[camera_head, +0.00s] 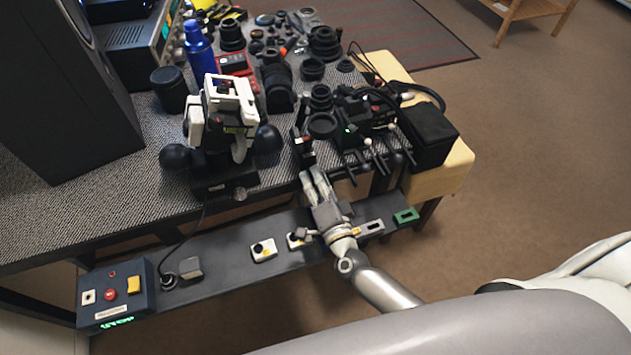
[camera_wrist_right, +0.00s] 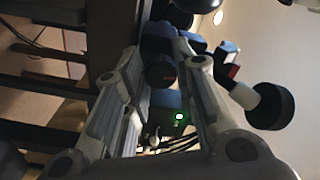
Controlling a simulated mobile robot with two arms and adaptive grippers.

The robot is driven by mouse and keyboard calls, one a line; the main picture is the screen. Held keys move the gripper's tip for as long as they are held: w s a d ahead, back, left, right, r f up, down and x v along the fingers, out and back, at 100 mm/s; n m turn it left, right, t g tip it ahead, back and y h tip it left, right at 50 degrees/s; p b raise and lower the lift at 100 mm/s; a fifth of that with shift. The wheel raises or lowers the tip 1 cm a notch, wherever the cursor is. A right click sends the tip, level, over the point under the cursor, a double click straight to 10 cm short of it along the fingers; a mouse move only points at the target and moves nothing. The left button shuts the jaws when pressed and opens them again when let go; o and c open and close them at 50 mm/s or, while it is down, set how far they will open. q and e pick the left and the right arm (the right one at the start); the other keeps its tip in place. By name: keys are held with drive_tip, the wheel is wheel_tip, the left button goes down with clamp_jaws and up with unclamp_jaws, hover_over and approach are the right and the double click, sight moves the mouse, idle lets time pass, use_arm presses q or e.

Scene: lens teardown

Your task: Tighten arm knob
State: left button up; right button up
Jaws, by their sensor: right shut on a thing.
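My right gripper (camera_head: 312,180) reaches up from the lower right to the front edge of the table, its fingertips at a dark camera rig (camera_head: 348,128) with several short black rods. In the right wrist view, my right gripper (camera_wrist_right: 160,58) has one finger on either side of a round black knob (camera_wrist_right: 160,73), and it is shut on this knob. The knob is hidden by the gripper in the head view. A second round black knob (camera_wrist_right: 272,106) on a pale stem stands outside the fingers, to the right. My left gripper is not in view.
A white-and-black device (camera_head: 229,103) with round dark side knobs stands left of the gripper. A control panel (camera_head: 118,292) with buttons and a shelf (camera_head: 218,268) with small switches run below the table edge. Lenses crowd the back. A black box (camera_head: 428,133) stands right.

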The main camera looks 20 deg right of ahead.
drive_tip(key=shift+m, duration=0.9)
drive_tip(key=o, duration=1)
drive_tip(key=shift+o, duration=0.2)
drive_tip(key=s, duration=1.2)
drive_tip(key=shift+d, duration=0.2)
